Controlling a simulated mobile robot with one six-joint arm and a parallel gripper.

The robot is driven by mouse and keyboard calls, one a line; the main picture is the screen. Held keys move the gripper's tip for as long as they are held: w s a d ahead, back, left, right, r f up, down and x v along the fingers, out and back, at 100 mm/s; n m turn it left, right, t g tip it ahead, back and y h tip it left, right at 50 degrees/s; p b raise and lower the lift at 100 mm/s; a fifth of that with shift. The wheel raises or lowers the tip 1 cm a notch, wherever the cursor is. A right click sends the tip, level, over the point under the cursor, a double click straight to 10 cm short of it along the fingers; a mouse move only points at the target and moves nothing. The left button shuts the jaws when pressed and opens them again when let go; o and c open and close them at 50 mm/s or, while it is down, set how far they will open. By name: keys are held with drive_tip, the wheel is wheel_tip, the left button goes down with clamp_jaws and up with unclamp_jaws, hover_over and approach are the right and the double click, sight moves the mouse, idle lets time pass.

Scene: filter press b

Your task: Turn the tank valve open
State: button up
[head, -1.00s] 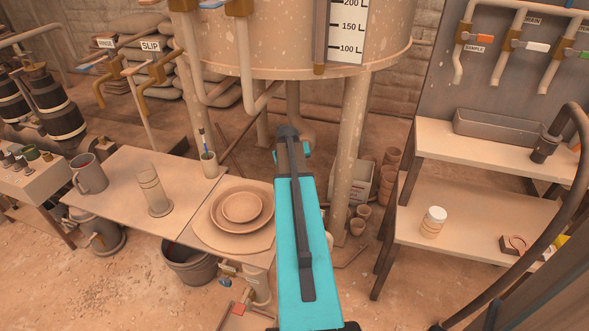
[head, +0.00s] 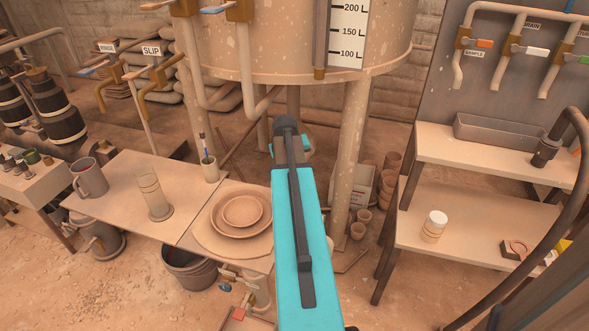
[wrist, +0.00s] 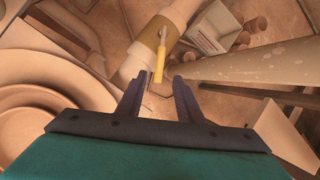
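The big speckled tank (head: 280,45) stands at the back in the head view, with a level scale on its front. In the head view my teal arm hides this valve and the fingers.
A low table holds stacked plates (head: 240,212), a glass cylinder (head: 153,193) and a mug (head: 89,177). A tank leg (head: 350,145) stands just right of my arm, near stacked pots (head: 364,215). Shelves (head: 470,215) and a dark hose are at the right.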

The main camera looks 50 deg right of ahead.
drive_tip(key=shift+v, duration=2.65)
